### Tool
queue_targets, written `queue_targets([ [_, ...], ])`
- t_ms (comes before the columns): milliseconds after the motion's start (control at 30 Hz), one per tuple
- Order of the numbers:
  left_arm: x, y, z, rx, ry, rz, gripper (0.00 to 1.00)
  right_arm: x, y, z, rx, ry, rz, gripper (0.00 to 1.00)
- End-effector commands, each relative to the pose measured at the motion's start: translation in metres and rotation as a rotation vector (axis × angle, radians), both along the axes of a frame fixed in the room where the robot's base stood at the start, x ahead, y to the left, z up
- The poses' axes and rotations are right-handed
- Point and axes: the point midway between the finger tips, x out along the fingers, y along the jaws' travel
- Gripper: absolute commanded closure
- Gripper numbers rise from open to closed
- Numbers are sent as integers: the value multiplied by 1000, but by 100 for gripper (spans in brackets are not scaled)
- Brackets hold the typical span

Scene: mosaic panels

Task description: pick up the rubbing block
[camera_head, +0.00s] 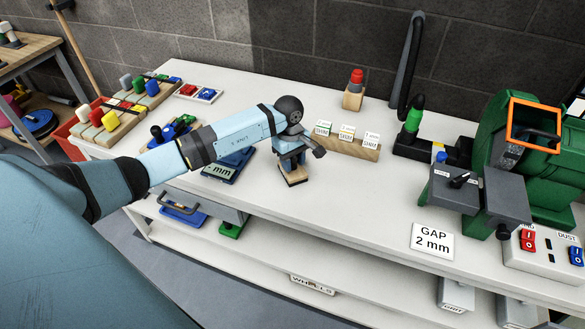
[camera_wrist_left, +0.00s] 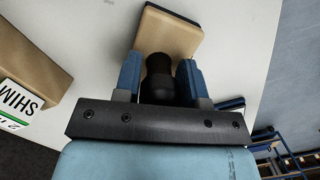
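The rubbing block (camera_head: 294,180) is a flat wooden block with a dark underside edge, near the middle of the white bench. In the left wrist view the block (camera_wrist_left: 174,37) has a dark knob (camera_wrist_left: 158,68) rising from it. My left gripper (camera_head: 291,158) is directly above the block, pointing down. Its two blue fingers (camera_wrist_left: 160,78) stand on either side of the knob, very close to it. I cannot tell whether they press on it. Whether the block touches the bench is hard to see. My right gripper is not in view.
A wooden holder (camera_head: 342,147) with shim cards stands just right of the block. A green machine (camera_head: 480,160) and a "GAP 2 mm" sign (camera_head: 432,241) are at the right. The bench (camera_head: 340,215) in front is clear.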

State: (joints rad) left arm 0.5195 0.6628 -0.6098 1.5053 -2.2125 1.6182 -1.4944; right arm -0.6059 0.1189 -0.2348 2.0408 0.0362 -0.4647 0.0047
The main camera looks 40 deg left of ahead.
Motion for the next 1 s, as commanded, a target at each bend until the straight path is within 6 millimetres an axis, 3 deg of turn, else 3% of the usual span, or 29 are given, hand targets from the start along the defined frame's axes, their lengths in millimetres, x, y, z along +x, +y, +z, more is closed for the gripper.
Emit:
queue_targets([
  [33, 0, 0, 0, 0, 0, 0, 74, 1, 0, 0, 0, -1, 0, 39],
  [133, 0, 0, 0, 0, 0, 0, 96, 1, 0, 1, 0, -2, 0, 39],
  [567, 1, 0, 12, 1, -4, -1, 96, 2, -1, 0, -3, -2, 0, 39],
  [767, 2, 1, 47, 1, -7, -1, 96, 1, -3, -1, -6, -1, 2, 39],
  [1000, 1, 1, 117, 2, -7, 0, 96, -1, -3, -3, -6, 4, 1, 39],
])
